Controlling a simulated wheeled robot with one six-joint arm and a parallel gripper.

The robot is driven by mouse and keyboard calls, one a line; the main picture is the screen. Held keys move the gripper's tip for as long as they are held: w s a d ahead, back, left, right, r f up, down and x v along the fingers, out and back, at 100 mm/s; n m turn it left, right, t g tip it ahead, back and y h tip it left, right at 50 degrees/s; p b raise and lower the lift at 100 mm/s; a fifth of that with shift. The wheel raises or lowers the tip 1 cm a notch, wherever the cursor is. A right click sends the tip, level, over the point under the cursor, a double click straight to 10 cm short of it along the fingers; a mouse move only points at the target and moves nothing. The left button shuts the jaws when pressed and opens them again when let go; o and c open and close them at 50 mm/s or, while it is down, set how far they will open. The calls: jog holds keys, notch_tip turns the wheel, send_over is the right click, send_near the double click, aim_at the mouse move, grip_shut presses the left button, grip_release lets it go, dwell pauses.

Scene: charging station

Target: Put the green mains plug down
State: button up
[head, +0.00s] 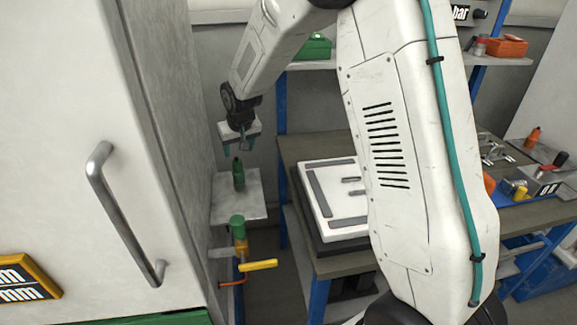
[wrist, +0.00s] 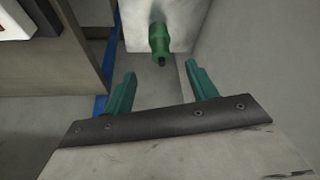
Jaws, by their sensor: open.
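The green mains plug (head: 238,173) stands upright on a small light-grey shelf plate (head: 225,208) in the head view. In the wrist view the plug (wrist: 159,42) shows near the top middle, on the pale plate (wrist: 135,38). My gripper (head: 240,148) is above the plug in the head view, with its teal fingers pointing down. In the wrist view my gripper (wrist: 162,82) has its two fingers spread apart, and nothing is between the tips. The plug appears beyond the fingertips, apart from them.
A tall white cabinet with a metal handle (head: 125,215) stands close on the left. A green-topped post with a yellow lever (head: 258,265) is below the plate. A workbench with a white board (head: 325,205) is to the right. Shelves with a green box (head: 314,48) are behind.

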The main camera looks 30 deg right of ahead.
jog(key=s+d+r+g, duration=0.1)
jog(key=s+r, duration=0.6)
jog(key=s, duration=0.4)
jog(key=s+d+r+g, duration=0.1)
jog(key=s+d+r, duration=0.1)
jog(key=s+r, duration=0.7)
jog(key=s+g, duration=0.1)
jog(key=s, duration=2.3)
jog(key=shift+s+d+f, duration=0.15)
jog(key=shift+d+f, duration=0.05)
jog(key=shift+f, duration=0.2)
jog(key=shift+a, duration=0.1)
